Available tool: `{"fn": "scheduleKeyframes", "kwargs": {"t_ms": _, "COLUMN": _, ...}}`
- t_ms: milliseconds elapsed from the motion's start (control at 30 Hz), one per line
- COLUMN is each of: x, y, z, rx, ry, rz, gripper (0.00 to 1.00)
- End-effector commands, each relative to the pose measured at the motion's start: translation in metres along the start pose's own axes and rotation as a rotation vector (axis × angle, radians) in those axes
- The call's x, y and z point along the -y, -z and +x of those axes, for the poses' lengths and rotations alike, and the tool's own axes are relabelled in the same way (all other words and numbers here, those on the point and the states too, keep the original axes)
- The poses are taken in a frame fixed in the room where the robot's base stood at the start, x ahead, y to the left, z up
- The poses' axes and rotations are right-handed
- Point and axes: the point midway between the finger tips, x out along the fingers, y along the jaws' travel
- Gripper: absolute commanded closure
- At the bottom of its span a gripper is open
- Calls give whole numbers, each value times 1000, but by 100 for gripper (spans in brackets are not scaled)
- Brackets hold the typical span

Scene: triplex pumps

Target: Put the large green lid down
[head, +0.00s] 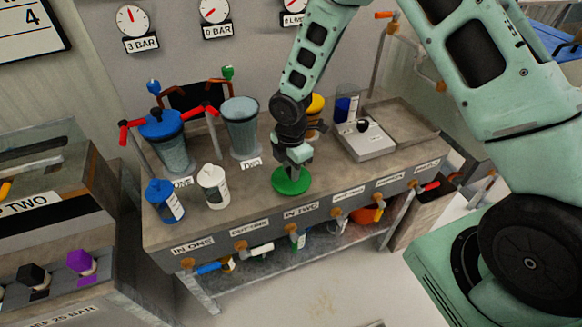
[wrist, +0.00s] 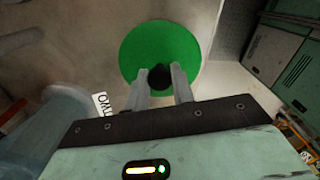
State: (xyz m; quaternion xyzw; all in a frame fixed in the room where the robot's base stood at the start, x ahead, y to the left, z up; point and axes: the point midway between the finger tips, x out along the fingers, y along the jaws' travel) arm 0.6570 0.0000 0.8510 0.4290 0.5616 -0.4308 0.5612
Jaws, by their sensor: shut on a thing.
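The large green lid (head: 291,182) is a round disc at the front edge of the bench, below my gripper (head: 299,158). In the wrist view the green lid (wrist: 160,48) has a black knob (wrist: 160,76) between my two fingers (wrist: 163,90). My gripper is shut on the knob. In the head view the lid lies at or very near the bench top; I cannot tell whether it touches. A clear open vessel labelled TWO (head: 241,128) stands behind and left of it.
The bench (head: 225,222) also holds a vessel with a blue lid (head: 162,124), a blue bottle (head: 164,200), a white bottle (head: 213,186) and a scale (head: 366,140). Pipes and taps line the front edge. Bare bench top lies right of the lid.

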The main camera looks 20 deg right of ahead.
Motion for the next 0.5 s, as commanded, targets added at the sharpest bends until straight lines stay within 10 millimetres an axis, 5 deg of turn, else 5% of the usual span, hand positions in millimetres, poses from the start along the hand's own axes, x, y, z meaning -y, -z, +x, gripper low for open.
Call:
{"fn": "scheduleKeyframes", "kwargs": {"t_ms": 333, "x": -1, "y": 0, "z": 4, "rx": 0, "ry": -2, "rz": 1, "gripper": 99}}
{"fn": "scheduleKeyframes", "kwargs": {"t_ms": 367, "x": -1, "y": 0, "z": 3, "rx": 0, "ry": -2, "rz": 1, "gripper": 70}}
{"fn": "scheduleKeyframes", "kwargs": {"t_ms": 400, "x": -1, "y": 0, "z": 3, "rx": 0, "ry": -2, "rz": 1, "gripper": 59}}
{"fn": "scheduleKeyframes", "kwargs": {"t_ms": 500, "x": -1, "y": 0, "z": 3, "rx": 0, "ry": -2, "rz": 1, "gripper": 54}}
